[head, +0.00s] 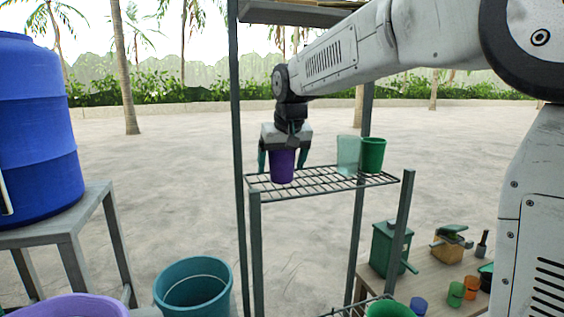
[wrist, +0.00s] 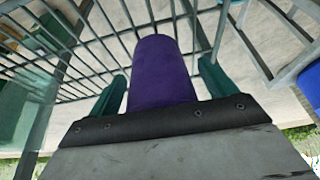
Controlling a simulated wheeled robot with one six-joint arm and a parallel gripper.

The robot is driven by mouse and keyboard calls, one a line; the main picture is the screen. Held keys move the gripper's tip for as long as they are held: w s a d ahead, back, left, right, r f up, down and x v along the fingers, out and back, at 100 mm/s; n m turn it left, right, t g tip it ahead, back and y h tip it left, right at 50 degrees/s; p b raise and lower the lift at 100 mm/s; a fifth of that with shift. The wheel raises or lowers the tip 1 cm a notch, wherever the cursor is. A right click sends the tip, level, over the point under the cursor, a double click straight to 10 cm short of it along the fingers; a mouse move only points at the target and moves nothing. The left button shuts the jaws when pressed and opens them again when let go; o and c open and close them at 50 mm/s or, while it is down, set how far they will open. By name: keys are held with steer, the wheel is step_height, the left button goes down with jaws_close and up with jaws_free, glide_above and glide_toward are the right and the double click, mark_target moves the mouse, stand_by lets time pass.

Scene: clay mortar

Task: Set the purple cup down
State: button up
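The purple cup (head: 282,167) is upright at the left part of the wire rack shelf (head: 335,181), and its base appears to rest on the wires. My gripper (head: 282,162) is above it, pointing down, with one teal finger on each side of the cup. In the wrist view the purple cup (wrist: 160,72) lies between the fingers of my gripper (wrist: 163,80). Narrow gaps show between the cup and both fingers, so the gripper looks open around it. The cup's top is hidden by the gripper.
A translucent teal cup (head: 348,155) and a green cup (head: 373,155) stand at the shelf's right end. Rack posts (head: 240,130) rise close to the gripper's left. A blue barrel (head: 38,130) stands at left. Below right, a wooden table (head: 435,278) holds several small items.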

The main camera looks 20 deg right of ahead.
steer(key=shift+r, duration=0.1)
steer(key=v, duration=1.2)
steer(key=s+d+f+g, duration=0.1)
steer(key=s+f, duration=0.6)
steer(key=s, duration=0.4)
steer(key=s+d+f+g, duration=0.1)
steer(key=s+f, duration=0.7)
steer(key=s, duration=0.3)
steer(key=s+d+f+g, duration=0.1)
steer(key=s+f, duration=0.6)
steer(key=s, duration=0.4)
steer(key=shift+s+d+f, duration=0.2)
steer(key=shift+d+f, duration=0.1)
steer(key=shift+d, duration=0.1)
